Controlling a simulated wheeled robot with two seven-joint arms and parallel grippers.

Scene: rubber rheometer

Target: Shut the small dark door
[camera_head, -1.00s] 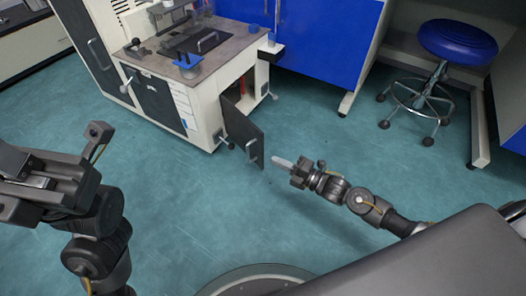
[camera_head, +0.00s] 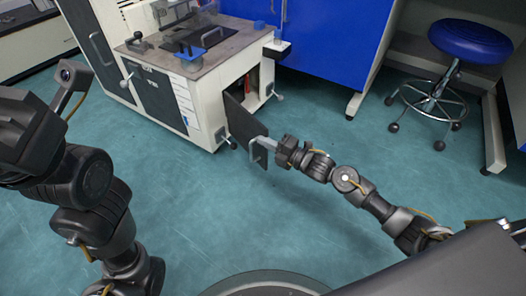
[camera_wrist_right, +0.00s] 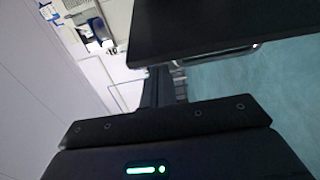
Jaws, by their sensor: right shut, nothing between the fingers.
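The small dark door (camera_head: 238,118) stands open, swung outward from the white cabinet's front opening, with a grey handle (camera_head: 253,152) near its free edge. My right gripper (camera_head: 268,143) is shut and empty, its tip close to the door's free edge and handle. I cannot tell whether it touches. In the right wrist view a dark panel, apparently the door (camera_wrist_right: 215,28), fills the top, close to the shut fingers (camera_wrist_right: 160,88). My left arm shows at the left of the head view, but its fingers are out of frame.
The white cabinet (camera_head: 205,105) carries a grey top with a machine and blue parts. A blue cabinet (camera_head: 330,45) stands behind it. A blue stool (camera_head: 470,42) is at the right. The teal floor (camera_head: 210,200) in front of the door is clear.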

